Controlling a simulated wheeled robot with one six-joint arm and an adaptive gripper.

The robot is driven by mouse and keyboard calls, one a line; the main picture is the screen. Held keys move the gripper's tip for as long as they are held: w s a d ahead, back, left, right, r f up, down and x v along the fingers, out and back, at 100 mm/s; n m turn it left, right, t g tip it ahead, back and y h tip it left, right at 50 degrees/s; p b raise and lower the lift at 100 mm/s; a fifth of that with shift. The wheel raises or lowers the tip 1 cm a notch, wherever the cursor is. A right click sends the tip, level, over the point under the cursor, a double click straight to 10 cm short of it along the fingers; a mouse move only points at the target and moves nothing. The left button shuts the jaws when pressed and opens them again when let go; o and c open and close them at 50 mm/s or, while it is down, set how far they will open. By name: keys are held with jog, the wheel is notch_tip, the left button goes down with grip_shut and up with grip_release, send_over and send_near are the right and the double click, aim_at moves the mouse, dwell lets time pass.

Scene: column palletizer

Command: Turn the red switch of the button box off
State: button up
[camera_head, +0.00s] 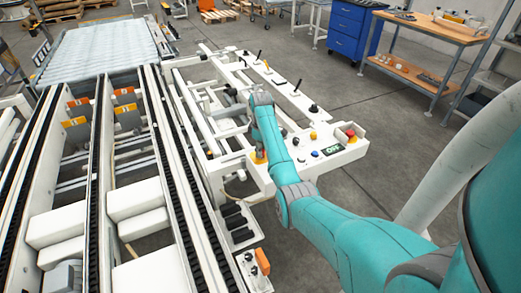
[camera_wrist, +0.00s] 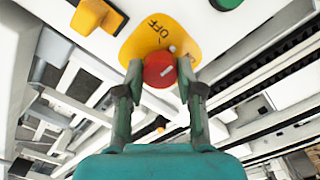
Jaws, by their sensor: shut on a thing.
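The red switch (camera_wrist: 159,70) is a round red knob with a short white mark on its face. It sits on a yellow plate (camera_wrist: 143,42) marked OFF on the white button box. My gripper (camera_wrist: 160,82) has one finger on each side of the knob and is shut on it. The white mark runs at a slant; I cannot tell which setting it points to. In the head view my gripper (camera_head: 257,145) reaches down to the yellow plate (camera_head: 260,158), and the knob itself is hidden there.
An orange switch (camera_wrist: 94,16) and a green button (camera_wrist: 226,3) lie close to the plate. A white control panel (camera_head: 343,157) with a red mushroom button (camera_head: 351,133) stands to the right of my gripper. Conveyor rails (camera_head: 160,130) run on the left. Open floor lies behind.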

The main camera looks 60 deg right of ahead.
jog(key=n, duration=0.4)
jog(key=shift+n, duration=0.3)
jog(key=n, duration=0.4)
dwell(0.4)
jog(key=o, duration=1.2)
jog(key=shift+c, duration=0.2)
jog(key=shift+r, duration=3.7)
